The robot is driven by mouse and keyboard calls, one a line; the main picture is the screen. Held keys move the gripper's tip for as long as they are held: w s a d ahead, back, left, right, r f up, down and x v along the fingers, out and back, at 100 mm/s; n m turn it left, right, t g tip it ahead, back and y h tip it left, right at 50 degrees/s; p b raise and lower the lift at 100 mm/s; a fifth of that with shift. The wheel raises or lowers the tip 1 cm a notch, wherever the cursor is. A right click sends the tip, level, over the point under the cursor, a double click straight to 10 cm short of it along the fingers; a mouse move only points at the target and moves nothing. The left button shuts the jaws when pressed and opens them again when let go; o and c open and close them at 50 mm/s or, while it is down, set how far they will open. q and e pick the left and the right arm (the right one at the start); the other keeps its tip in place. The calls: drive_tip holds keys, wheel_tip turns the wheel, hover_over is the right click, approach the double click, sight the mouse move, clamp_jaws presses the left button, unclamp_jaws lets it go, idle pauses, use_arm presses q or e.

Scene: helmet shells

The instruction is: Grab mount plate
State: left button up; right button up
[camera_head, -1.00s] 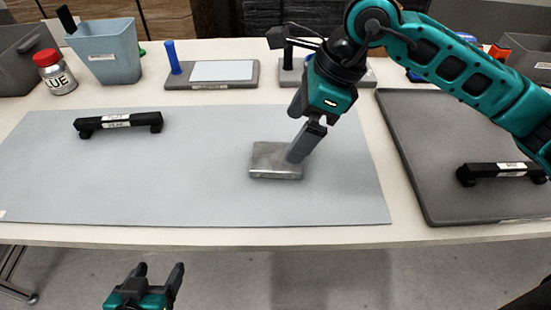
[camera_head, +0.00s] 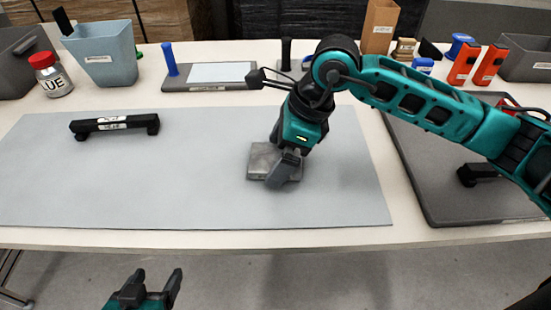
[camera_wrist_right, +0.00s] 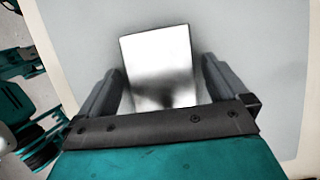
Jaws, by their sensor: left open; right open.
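The mount plate (camera_head: 262,160) looks like a silvery metal block lying on the grey-blue mat (camera_head: 200,190), right of the mat's middle. My right gripper (camera_head: 284,172) is low over its right and front part and hides some of it. In the right wrist view the plate (camera_wrist_right: 158,62) lies between the two spread fingers of my right gripper (camera_wrist_right: 162,90), with narrow gaps on both sides. The right gripper is open. My left gripper (camera_head: 152,282) is open and empty, in front of the table's front edge.
A black handle (camera_head: 115,124) lies on the mat's left part. A grey tray (camera_head: 440,195) is at right, with a dark handle (camera_head: 478,173) partly hidden by my right arm.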

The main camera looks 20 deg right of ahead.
drive_tip(key=c, duration=1.4)
drive_tip(key=shift+r, duration=0.1)
